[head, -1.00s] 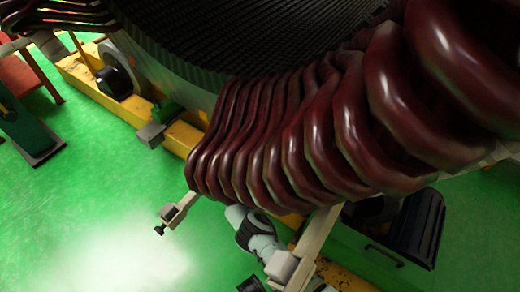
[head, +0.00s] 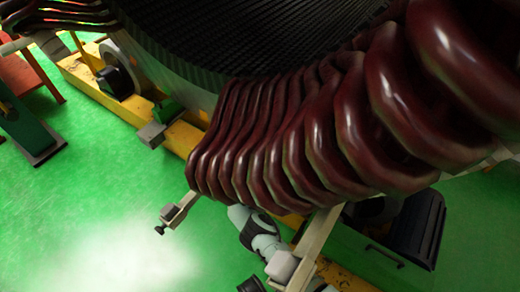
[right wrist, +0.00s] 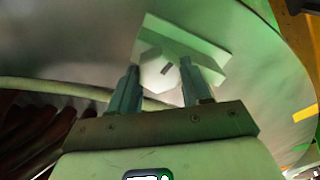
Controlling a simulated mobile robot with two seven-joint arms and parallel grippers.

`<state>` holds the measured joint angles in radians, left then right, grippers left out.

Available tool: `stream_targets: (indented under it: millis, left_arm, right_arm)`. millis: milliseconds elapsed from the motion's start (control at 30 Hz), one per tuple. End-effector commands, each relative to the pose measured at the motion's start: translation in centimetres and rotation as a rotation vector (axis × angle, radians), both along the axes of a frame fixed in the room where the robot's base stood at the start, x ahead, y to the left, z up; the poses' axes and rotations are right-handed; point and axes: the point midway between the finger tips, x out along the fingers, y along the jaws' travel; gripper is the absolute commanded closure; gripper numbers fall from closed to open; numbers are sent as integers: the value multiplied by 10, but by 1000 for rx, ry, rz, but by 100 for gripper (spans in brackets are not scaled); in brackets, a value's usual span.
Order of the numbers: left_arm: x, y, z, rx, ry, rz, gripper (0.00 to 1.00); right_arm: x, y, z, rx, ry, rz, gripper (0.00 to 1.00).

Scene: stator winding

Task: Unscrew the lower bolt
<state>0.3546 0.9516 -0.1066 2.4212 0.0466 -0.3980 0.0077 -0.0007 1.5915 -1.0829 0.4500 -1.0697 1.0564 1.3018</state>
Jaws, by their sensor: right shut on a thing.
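In the right wrist view a pale hexagonal bolt head (right wrist: 157,74) with a short dark slot sits against a light angled bracket (right wrist: 190,44). My right gripper (right wrist: 160,80) has its two grey fingers on either side of this bolt head and is shut on it. The bolt's shaft is hidden. In the head view a pale jointed arm link (head: 257,232) shows below the coils, but no gripper fingers show there. My left gripper is not in view.
Dark red coils (head: 290,140) hang around the large stator ring (head: 180,75). Pale bars with end clamps (head: 170,214) stick out below the coils. A yellow beam (head: 180,137) runs beneath. The green floor (head: 100,200) is open at left.

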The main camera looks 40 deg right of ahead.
Motion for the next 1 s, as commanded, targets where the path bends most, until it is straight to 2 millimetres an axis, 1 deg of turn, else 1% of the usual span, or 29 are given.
stream_targets:
  millis: [33,1000]
  left_arm:
    - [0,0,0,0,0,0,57]
    - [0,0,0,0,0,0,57]
  right_arm:
    - [0,-2,1,-16,41,-2,83]
    - [0,-3,-2,-271,925,-4,83]
